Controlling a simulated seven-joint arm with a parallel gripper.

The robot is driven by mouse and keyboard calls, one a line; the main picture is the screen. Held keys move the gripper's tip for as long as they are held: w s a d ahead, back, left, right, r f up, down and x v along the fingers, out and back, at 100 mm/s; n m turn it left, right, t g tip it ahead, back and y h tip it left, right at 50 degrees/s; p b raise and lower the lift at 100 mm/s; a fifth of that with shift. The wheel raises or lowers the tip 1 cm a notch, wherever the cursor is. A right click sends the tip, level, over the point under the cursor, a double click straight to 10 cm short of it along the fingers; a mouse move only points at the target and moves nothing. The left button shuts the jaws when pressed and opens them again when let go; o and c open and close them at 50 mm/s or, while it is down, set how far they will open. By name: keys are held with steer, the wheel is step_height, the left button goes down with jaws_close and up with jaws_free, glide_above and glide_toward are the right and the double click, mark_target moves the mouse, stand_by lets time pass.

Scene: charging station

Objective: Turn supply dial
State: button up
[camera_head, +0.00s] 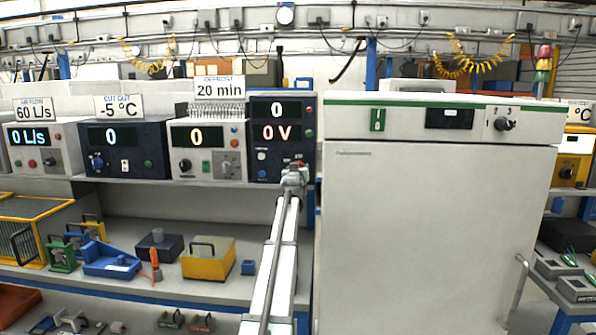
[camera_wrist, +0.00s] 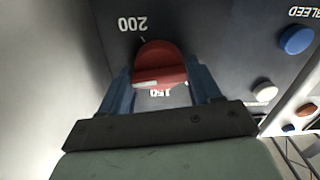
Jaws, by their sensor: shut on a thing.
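The red supply dial (camera_wrist: 160,60) is on the dark front panel of a unit (camera_head: 281,112) whose displays read 0 and 0 V. In the wrist view my gripper (camera_wrist: 161,78) has its two blue fingers on either side of the dial, shut on it. A white mark on the dial lies toward the lower left, and scale numbers 200 and 150 show upside down around it.
A blue button (camera_wrist: 296,40) marked BLEED and a white button (camera_wrist: 265,91) are on the same panel. A large white cabinet (camera_head: 425,220) stands close to the right of my arm. Other instrument units (camera_head: 125,148) line the shelf to the left.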

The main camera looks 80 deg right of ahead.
stand_by(0.4)
steer(key=o, duration=1)
steer(key=a, duration=1.3)
steer(key=shift+a, duration=0.4)
